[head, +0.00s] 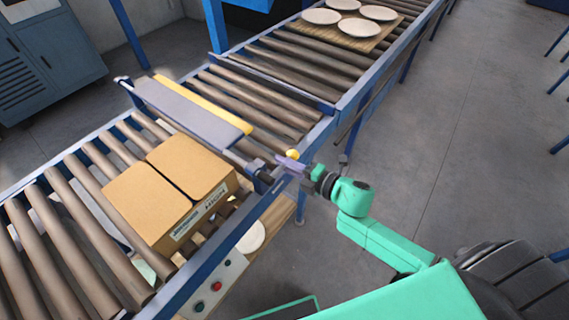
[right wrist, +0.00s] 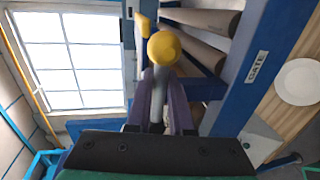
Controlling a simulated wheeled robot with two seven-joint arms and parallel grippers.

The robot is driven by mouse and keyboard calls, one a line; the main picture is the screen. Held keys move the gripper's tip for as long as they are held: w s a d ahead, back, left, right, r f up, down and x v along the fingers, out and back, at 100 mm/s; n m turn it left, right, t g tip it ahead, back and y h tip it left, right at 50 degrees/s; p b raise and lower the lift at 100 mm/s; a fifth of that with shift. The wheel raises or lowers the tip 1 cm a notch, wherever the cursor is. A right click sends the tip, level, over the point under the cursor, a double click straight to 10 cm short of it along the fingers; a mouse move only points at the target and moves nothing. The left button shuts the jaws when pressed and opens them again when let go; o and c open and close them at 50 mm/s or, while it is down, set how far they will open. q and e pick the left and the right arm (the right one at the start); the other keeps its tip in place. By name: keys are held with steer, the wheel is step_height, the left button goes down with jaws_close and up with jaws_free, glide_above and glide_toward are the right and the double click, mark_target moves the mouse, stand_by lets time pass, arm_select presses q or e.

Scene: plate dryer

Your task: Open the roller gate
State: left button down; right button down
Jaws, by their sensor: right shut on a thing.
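The roller gate (head: 185,108) is a grey panel with a yellow edge lying across the conveyor, just beyond the cardboard box. A lever with a yellow knob (head: 292,154) is at the gate's near right end, by the blue side rail. My right gripper (head: 288,165) is at this lever. In the right wrist view its purple fingers (right wrist: 167,105) are shut on the lever's shaft, just below the yellow knob (right wrist: 164,47). A label reading GATE (right wrist: 257,67) is on the blue rail beside it. My left gripper is not in view.
A cardboard box (head: 150,203) sits on the rollers on the near side of the gate. Several white plates on a wooden board (head: 320,34) stand farther up the conveyor. A button panel (head: 213,285) and a single plate (head: 251,239) are below the rail. The floor at right is clear.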

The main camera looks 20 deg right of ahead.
stand_by(0.3)
steer(key=c, duration=0.8)
jaws_free()
steer(key=shift+s+d, duration=0.15)
steer(key=shift+s, duration=0.1)
steer(key=b+v, duration=0.1)
steer(key=v, duration=1.3)
steer(key=shift+r, duration=0.15)
